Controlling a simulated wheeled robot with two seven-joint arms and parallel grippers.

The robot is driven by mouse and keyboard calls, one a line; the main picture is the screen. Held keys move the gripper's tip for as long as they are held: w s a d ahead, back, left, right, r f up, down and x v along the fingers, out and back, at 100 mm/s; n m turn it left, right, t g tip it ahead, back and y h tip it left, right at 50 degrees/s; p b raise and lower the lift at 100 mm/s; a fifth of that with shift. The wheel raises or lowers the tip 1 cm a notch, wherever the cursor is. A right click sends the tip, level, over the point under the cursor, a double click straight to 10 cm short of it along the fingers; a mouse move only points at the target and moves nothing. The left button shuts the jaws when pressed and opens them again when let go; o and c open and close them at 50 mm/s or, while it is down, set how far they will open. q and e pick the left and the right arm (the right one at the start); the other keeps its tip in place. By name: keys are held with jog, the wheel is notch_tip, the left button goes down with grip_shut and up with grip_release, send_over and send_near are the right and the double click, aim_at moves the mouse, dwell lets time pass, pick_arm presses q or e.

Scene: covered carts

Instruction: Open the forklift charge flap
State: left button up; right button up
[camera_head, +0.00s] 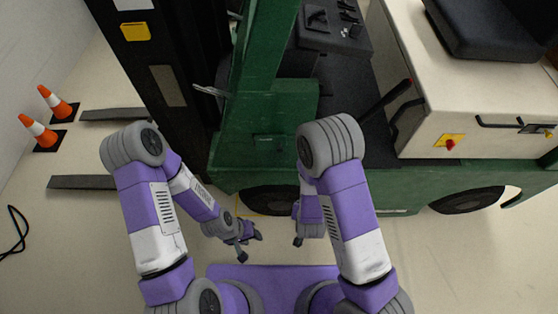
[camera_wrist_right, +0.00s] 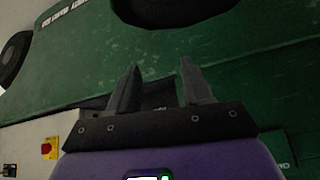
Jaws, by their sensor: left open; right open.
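The green and cream forklift (camera_head: 262,180) stands in front of me and fills much of the head view. I cannot clearly make out the charge flap. The cream side panel (camera_head: 418,145) carries a red knob on a yellow plate (camera_head: 451,142) and black handles. My left gripper (camera_head: 250,247) is open and empty, low in front of the forklift's green side. My right gripper (camera_head: 297,226) is partly hidden by its own arm. In the right wrist view its two fingers (camera_wrist_right: 159,67) are apart and empty, facing the green side; contact cannot be told.
Two orange cones (camera_head: 56,103) stand at the left near the wall. The dark fork tines (camera_head: 82,182) stick out low to the left. Black wheels (camera_head: 467,200) show under the body. The seat (camera_head: 490,30) is at the top right.

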jog(key=w+a+r+n+t+b, duration=0.1)
jog(key=w+a+r+t+b, duration=0.3)
jog(key=w+r+t+b, duration=0.15)
jog(key=n+t+b, duration=0.1)
jog(key=t+b, duration=0.1)
jog(key=t, duration=0.4)
send_near(280, 151)
jog(key=w, duration=0.2)
jog(key=shift+y, duration=0.3)
jog(key=w, duration=0.7)
jog(key=shift+d+r+b, duration=0.15)
jog(key=shift+r+b, duration=0.1)
jog(key=shift+b, duration=0.1)
grip_shut()
